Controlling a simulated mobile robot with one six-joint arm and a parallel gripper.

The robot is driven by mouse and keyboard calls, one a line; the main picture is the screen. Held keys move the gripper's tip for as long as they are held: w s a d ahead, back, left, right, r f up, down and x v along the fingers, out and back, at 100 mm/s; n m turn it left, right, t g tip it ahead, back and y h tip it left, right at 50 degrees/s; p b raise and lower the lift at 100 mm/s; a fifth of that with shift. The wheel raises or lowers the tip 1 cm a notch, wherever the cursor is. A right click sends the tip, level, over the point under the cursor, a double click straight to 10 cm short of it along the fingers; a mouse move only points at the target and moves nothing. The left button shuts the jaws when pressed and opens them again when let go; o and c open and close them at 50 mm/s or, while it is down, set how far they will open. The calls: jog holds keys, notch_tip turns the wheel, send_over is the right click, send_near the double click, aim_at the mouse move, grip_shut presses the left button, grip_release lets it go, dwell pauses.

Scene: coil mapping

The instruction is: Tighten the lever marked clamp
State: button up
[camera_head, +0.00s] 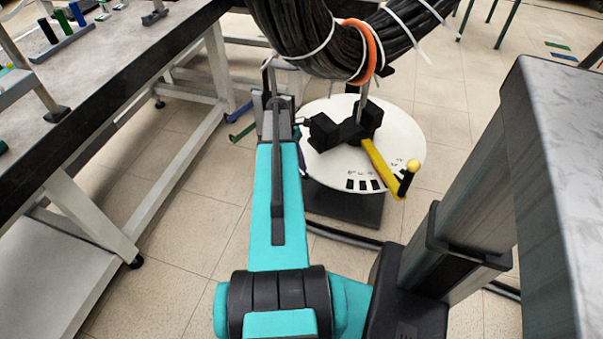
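A yellow lever (381,167) sticks out from a black block (350,126) on top of a white round disc (398,128). It points toward the lower right, and its free end reaches the disc's edge. A short black post with a yellow ball knob (413,166) stands beside that end. I cannot read any clamp marking on the lever. My gripper (270,75) is at the far end of my teal arm, left of the disc and well apart from the lever. It is seen from behind, so its fingers are not clear.
A thick black cable coil (325,38) with white ties and an orange band hangs above the disc, close to my gripper. A workbench (120,62) with coloured parts stands on the left. A dark base plate (342,206) lies under the disc. Tiled floor is open between bench and disc.

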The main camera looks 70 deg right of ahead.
jog(key=shift+x, duration=1.15)
grip_shut()
jog(key=shift+d, duration=0.1)
